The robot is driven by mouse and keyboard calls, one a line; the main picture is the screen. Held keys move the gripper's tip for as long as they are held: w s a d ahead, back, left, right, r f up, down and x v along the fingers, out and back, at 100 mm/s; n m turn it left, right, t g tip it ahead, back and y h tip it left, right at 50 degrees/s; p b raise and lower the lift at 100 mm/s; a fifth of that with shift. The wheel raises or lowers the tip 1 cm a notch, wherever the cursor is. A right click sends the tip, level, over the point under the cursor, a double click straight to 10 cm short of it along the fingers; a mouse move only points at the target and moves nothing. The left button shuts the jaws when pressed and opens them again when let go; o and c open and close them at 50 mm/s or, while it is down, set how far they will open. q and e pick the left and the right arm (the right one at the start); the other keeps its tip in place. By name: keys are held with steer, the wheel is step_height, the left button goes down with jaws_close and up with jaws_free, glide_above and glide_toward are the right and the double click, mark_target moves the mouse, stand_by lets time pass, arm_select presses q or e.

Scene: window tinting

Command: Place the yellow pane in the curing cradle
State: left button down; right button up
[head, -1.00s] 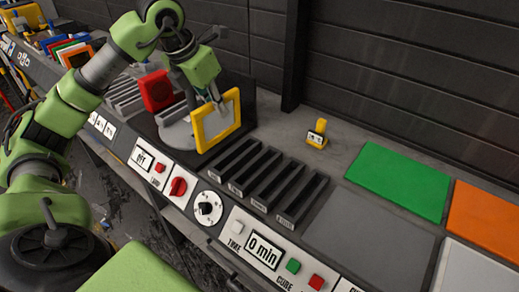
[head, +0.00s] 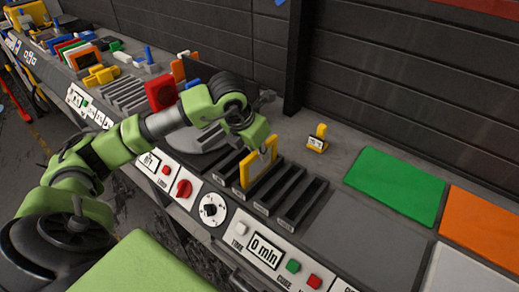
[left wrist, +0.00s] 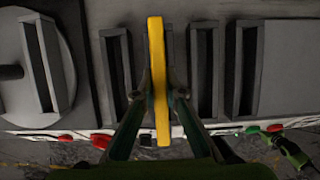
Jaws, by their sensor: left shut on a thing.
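The yellow pane (head: 246,177), a square frame, is upright in my left gripper (head: 266,152). The gripper is shut on it. The curing cradle (head: 309,208), a dark rack with several parallel slots, is under and to the right of the pane. In the left wrist view the pane (left wrist: 158,60) shows edge-on between the fingertips (left wrist: 160,98), lined up with the slots of the cradle (left wrist: 222,75). It hides the slot beneath it. I cannot tell whether its lower edge is inside that slot.
Green (head: 396,184) and orange (head: 483,222) sheets lie to the right. A control panel (head: 262,250) with buttons runs along the front.

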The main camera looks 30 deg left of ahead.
arm_select(q)
steer(key=c, duration=2.1)
jaws_free()
steer(key=b+v, duration=0.1)
steer(key=v, duration=0.9)
steer(key=shift+s+r+b, duration=0.1)
steer(key=shift+r+b, duration=0.3)
steer(key=shift+s+r, duration=0.3)
steer(key=shift+r, duration=0.3)
